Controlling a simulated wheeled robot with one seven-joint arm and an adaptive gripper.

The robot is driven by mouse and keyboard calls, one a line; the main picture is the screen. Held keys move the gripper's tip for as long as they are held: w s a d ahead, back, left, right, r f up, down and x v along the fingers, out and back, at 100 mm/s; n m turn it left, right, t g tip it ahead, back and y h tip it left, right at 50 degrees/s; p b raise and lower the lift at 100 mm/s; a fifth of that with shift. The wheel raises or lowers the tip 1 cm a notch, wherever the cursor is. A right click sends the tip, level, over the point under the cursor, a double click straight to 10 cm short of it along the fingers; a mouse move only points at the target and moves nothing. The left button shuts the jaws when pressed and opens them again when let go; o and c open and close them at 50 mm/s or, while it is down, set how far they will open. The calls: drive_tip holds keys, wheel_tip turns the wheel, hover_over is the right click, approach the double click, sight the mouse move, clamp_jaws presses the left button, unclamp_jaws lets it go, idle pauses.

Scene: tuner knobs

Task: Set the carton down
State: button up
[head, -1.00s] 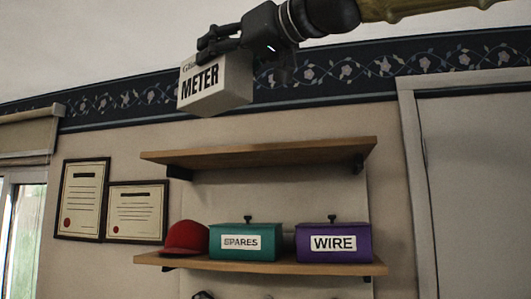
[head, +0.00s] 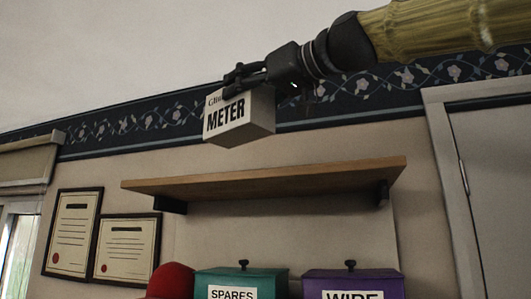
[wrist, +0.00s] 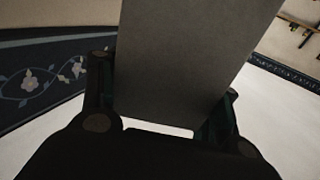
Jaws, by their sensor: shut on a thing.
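A pale grey carton (head: 238,117) marked METER is held up in the air, in the head view above the top shelf (head: 280,176). My gripper (head: 245,78) is shut on the carton from its upper side. In the wrist view the carton (wrist: 190,60) fills the middle, with a gripper finger on each side of it. The carton is apart from the shelf, with wall showing between them. The top shelf's upper surface is not visible from this low view.
Below the top shelf are a teal SPARES box (head: 240,281), a purple WIRE box (head: 355,283) and a red cap (head: 172,281). Framed certificates (head: 72,233) hang at the left. A door (head: 495,190) is at the right.

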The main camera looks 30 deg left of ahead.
drive_tip(key=w+a+f+p, duration=0.1)
drive_tip(key=w+a+p, duration=0.1)
drive_tip(key=w, duration=0.2)
drive_tip(key=w+a+f+p, duration=0.2)
drive_tip(key=w, duration=0.2)
drive_tip(key=w+a+f+p, duration=0.2)
drive_tip(key=w, duration=0.3)
drive_tip(key=shift+a+f, duration=0.15)
drive_tip(key=shift+f, duration=0.1)
drive_tip(key=o, duration=1)
drive_tip(key=shift+s+d+r, duration=0.25)
drive_tip(key=shift+s+d, duration=0.25)
drive_tip(key=shift+d, duration=0.3)
drive_tip(key=shift+o, duration=0.7)
drive_tip(key=shift+s+d+r, duration=0.2)
drive_tip(key=shift+s+d, duration=0.05)
drive_tip(key=shift+d, duration=0.2)
